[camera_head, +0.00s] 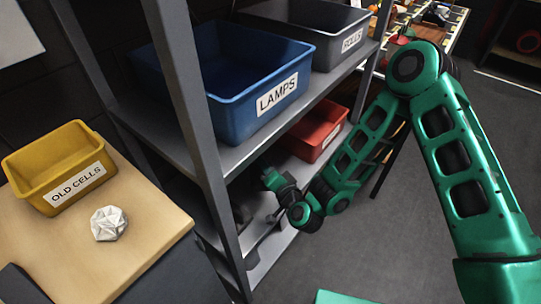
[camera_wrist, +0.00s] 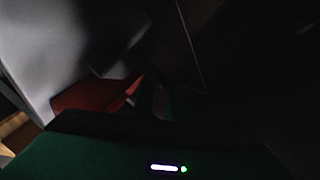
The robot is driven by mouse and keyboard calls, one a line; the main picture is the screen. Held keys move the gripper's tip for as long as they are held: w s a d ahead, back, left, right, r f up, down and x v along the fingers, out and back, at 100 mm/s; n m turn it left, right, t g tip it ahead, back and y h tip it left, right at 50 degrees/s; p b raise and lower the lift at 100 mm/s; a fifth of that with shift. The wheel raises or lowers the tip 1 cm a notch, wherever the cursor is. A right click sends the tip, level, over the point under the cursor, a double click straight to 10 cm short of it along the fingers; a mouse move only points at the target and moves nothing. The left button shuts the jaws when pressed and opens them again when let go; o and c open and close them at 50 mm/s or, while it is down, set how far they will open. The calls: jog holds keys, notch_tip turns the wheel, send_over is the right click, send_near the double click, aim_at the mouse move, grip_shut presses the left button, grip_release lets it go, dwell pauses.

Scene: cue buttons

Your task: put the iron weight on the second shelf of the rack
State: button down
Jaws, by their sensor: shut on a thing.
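The grey metal rack (camera_head: 205,110) stands left of my arm in the head view. Its upper visible shelf holds bins. A lower shelf carries a red bin, and another shelf (camera_head: 270,257) shows near the floor. My gripper (camera_head: 272,182) is at the rack's open side, below the upper shelf's edge and left of the red bin. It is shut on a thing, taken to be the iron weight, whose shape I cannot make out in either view. The wrist view is very dark; the fingertips do not show clearly there.
The red bin (camera_head: 315,132) also shows in the wrist view (camera_wrist: 90,93). A yellow OLD CELLS bin (camera_head: 62,165) and white faceted object (camera_head: 108,224) sit on a wooden top. Floor at right is clear.

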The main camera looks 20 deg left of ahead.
jog(key=shift+s+a+r, duration=0.2)
jog(key=shift+s+a, duration=0.05)
jog(key=shift+a, duration=0.2)
jog(key=shift+s+a+f, duration=0.1)
jog(key=shift+f, duration=4.75)
jog(key=c, duration=1.8)
grip_release()
jog(key=shift+f, duration=0.2)
jog(key=shift+o, duration=0.2)
jog(key=v, duration=1.2)
